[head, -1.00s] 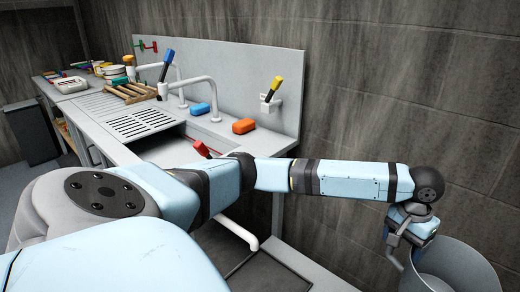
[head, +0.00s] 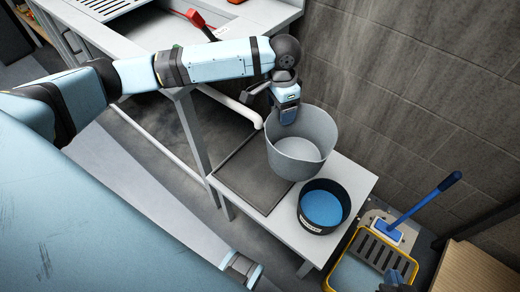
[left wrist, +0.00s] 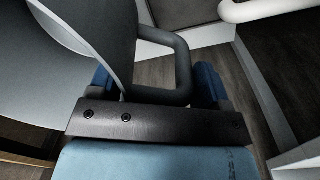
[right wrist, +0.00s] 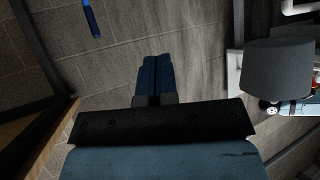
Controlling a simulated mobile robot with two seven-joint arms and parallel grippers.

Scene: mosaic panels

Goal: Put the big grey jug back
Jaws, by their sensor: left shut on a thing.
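The big grey jug (head: 292,158) is an open, wide-mouthed vessel at the centre of the head view, at a low grey bench. My left gripper (head: 284,110) is at its far side, pointing down. In the left wrist view, its fingers close around the jug's handle (left wrist: 183,65), with the jug's body (left wrist: 70,35) to the left. I cannot tell whether the jug's base touches the bench. In the right wrist view, the jug (right wrist: 278,70) shows at the right. My right gripper (right wrist: 155,80) is shut and empty, away from the jug.
A low bench (head: 345,185) carries a dark inset panel (head: 250,175) and a black tub with blue contents (head: 321,207). A yellow-rimmed bucket (head: 345,275) and a blue-handled mop (head: 425,205) stand to the right. A sink counter (head: 130,40) and white pipe (head: 235,104) lie behind left.

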